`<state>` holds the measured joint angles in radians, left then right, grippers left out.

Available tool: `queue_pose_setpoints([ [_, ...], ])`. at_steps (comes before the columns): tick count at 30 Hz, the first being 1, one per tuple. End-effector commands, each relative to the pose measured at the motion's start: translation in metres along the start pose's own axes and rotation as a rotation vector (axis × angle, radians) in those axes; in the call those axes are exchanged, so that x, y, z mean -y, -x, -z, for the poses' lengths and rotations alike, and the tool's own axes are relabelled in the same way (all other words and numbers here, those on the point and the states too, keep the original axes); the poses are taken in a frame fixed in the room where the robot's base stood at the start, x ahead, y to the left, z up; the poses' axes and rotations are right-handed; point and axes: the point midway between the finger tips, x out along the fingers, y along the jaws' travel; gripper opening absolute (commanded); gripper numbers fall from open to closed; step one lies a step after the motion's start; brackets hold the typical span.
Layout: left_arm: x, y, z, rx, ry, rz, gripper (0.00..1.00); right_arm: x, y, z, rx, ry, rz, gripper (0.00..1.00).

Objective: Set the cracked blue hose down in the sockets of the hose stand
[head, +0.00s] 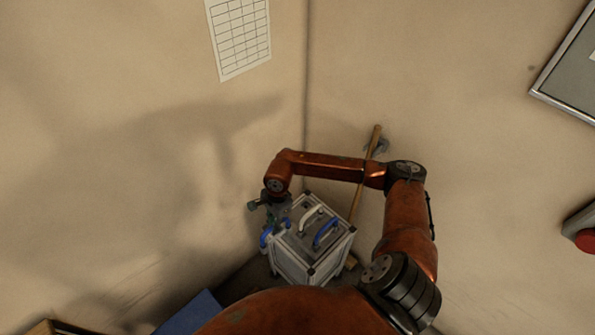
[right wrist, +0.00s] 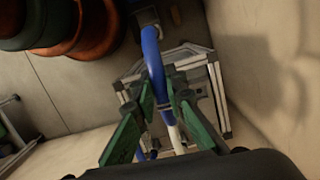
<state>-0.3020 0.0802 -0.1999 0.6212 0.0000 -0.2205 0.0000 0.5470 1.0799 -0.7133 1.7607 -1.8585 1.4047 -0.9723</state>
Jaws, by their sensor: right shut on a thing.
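The hose stand (head: 290,262) is a grey-white framed box in the corner, with a short white hose (head: 311,218) and a short blue hose (head: 326,233) arched on its top. My right gripper (head: 268,222) is at the stand's upper left side, shut on another curved blue hose (head: 265,238). In the right wrist view this held blue hose (right wrist: 152,58) runs between the green fingers (right wrist: 161,92), with the stand's frame (right wrist: 222,95) behind. I cannot make out a crack on either blue hose. The sockets are too small or hidden to tell. My left gripper is not in view.
A wooden pole (head: 364,185) leans in the corner behind the stand, and my right forearm passes in front of it. Walls close in behind the stand on both sides. A blue panel (head: 190,315) lies at the bottom left.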

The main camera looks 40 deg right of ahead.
Motion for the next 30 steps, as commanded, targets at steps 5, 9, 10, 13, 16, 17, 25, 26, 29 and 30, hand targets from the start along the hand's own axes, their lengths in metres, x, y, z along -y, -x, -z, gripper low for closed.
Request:
queue_pose_setpoints([
  [5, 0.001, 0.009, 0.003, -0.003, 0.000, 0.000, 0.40, 0.011, 0.013, 0.018, -0.001, -0.344, 0.054, 0.00],
  [9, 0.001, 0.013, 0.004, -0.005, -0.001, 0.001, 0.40, 0.021, 0.021, 0.030, 0.000, -0.602, 0.094, 0.00],
  [10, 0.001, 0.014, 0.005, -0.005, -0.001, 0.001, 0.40, 0.022, 0.023, 0.033, 0.000, -0.657, 0.103, 0.00],
  [13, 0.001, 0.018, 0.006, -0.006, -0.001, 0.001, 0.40, 0.028, 0.029, 0.042, 0.000, -0.840, 0.131, 0.00],
  [16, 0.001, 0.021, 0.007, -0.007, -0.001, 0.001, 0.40, 0.034, 0.035, 0.051, -0.001, -1.020, 0.161, 0.00],
  [17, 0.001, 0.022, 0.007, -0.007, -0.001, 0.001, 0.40, 0.035, 0.036, 0.054, -0.001, -1.075, 0.169, 0.00],
  [25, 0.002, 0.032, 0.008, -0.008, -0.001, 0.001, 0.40, 0.049, 0.053, 0.079, -0.001, -1.564, 0.245, 0.00],
  [26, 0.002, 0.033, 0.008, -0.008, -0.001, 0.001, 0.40, 0.051, 0.055, 0.082, -0.001, -1.620, 0.254, 0.00],
  [29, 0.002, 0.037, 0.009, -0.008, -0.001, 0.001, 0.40, 0.055, 0.062, 0.092, -0.002, -1.806, 0.282, 0.00],
  [30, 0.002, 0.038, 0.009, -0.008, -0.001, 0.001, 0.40, 0.057, 0.065, 0.097, -0.002, -1.883, 0.295, 0.00],
])
